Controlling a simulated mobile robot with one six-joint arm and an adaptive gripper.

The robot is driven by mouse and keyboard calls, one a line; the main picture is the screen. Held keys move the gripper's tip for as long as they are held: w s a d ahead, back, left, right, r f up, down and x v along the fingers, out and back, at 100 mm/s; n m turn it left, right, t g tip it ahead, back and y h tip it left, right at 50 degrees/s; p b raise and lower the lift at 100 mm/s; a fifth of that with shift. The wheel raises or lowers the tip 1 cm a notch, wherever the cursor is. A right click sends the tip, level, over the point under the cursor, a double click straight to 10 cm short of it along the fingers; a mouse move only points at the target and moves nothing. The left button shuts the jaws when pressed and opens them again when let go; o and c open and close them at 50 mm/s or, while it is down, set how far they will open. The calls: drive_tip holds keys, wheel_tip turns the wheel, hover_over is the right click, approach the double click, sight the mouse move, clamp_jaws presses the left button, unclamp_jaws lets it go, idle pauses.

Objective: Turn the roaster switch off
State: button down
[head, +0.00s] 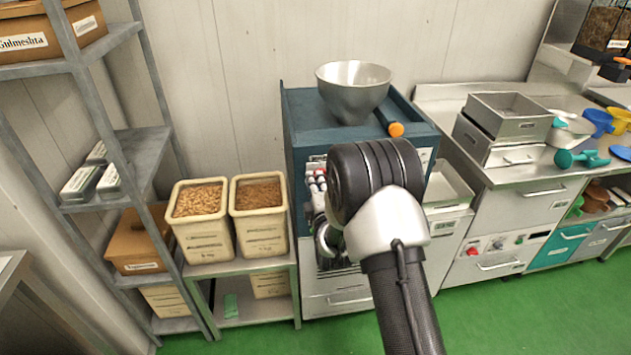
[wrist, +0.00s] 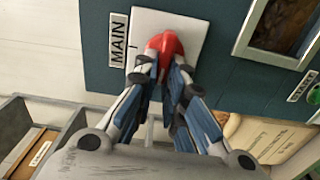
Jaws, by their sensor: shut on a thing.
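The roaster (head: 300,110) is a dark blue cabinet with a steel hopper on top, at the centre of the head view. In the wrist view, a red switch knob (wrist: 165,43) sits on a white plate (wrist: 188,22) on the roaster's blue panel (wrist: 215,60), beside a label reading MAIN. My gripper (wrist: 162,72) is shut on the red knob, with a fingertip on each side of it. The fingers hide part of the knob, and I cannot tell its setting. In the head view my arm hides much of the roaster's front and the knob.
Two bins of nuts (head: 201,200) stand on a low bench (head: 245,265) left of the roaster. A grey shelf rack (head: 150,150) with boxes is farther left. A steel counter (head: 480,165) with trays and scoops is on the right. Green floor (head: 480,320) is clear in front.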

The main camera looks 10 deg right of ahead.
drive_tip(key=shift+f+n, duration=0.1)
drive_tip(key=shift+n, duration=0.3)
drive_tip(key=c, duration=1.7)
unclamp_jaws()
drive_tip(key=shift+o, duration=0.2)
drive_tip(key=shift+s, duration=0.1)
drive_tip(key=s, duration=1.1)
drive_tip(key=shift+s, duration=0.4)
